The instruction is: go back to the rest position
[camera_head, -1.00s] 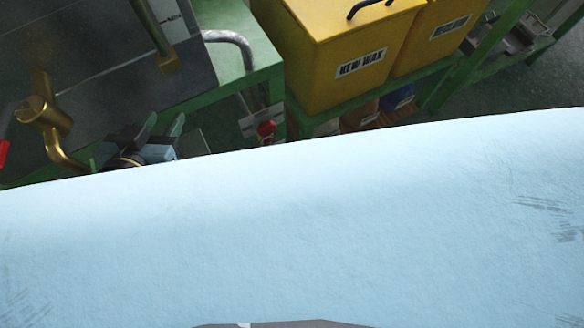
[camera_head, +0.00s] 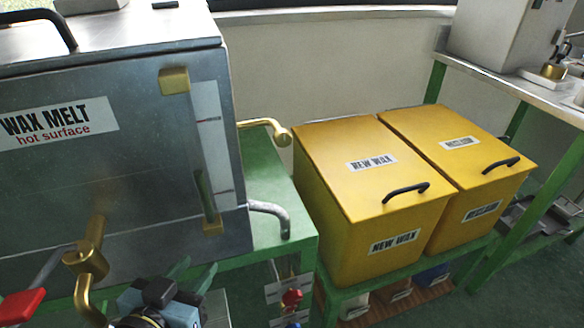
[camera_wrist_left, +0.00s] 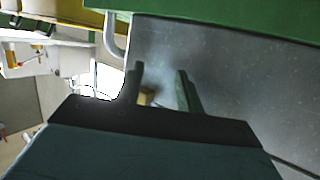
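My left gripper (camera_head: 194,271) is low in the head view, in front of the lower part of the grey wax melt tank (camera_head: 150,170). Its two dark green fingers stand apart. In the left wrist view the gripper (camera_wrist_left: 160,88) is open, with clear space between the fingers and nothing held. A small brass piece lies beyond the fingers there, against the grey metal face. My right gripper is in neither view.
A brass tap (camera_head: 88,262) with a red handle nearby (camera_head: 22,306) sits low on the left. Two yellow wax boxes (camera_head: 345,220) (camera_head: 490,185) stand on a green rack (camera_head: 335,295) to the right. A metal-topped bench (camera_head: 490,75) is at the back right.

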